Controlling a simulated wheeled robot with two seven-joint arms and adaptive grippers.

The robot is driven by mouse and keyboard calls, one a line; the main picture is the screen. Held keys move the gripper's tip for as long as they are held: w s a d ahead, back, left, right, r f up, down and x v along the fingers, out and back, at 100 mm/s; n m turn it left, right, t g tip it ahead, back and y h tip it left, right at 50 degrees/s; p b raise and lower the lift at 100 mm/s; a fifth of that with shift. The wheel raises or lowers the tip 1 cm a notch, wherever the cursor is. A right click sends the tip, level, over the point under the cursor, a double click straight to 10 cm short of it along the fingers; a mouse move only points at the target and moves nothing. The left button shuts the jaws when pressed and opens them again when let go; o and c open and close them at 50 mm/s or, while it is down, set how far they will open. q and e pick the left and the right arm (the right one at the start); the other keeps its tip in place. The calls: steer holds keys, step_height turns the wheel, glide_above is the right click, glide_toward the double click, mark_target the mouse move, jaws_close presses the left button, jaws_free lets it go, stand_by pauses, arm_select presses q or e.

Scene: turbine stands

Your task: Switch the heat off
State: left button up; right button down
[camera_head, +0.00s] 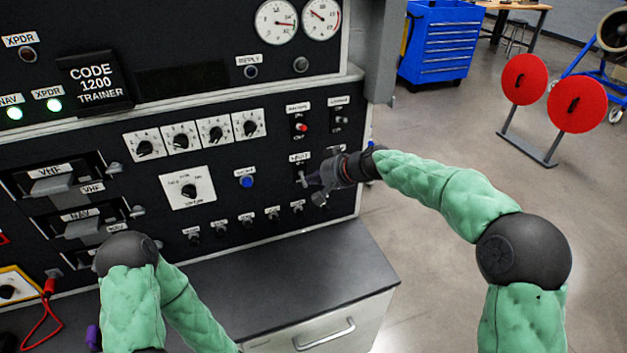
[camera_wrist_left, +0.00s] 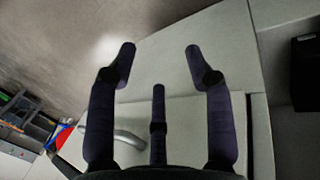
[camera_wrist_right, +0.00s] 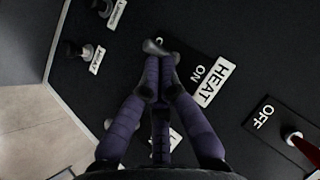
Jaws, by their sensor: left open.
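The heat switch (camera_head: 301,177) is a silver toggle on the black panel under a white label. In the right wrist view its metal lever (camera_wrist_right: 155,46) shows just past my fingertips, beside the HEAT label (camera_wrist_right: 217,82) and the word ON. My right gripper (camera_head: 308,178) is at this switch; its purple fingers (camera_wrist_right: 158,75) are closed together at the lever. I cannot tell whether the lever is between the tips or only touched, nor clearly which way it points. My left gripper (camera_wrist_left: 155,65) is open and empty, over a pale cabinet front; it is out of the head view.
A red-tipped switch (camera_head: 301,127) with an OFF label (camera_wrist_right: 263,117) is close above. A blue knob (camera_head: 246,182) and a row of small toggles (camera_head: 272,213) are nearby. A dark-topped cabinet (camera_head: 335,262) stands below the panel, with a drawer handle (camera_wrist_left: 130,138).

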steer(key=shift+r, duration=0.2)
steer(key=shift+r+p, duration=0.6)
steer(key=shift+r, duration=0.1)
steer(key=shift+d, duration=0.1)
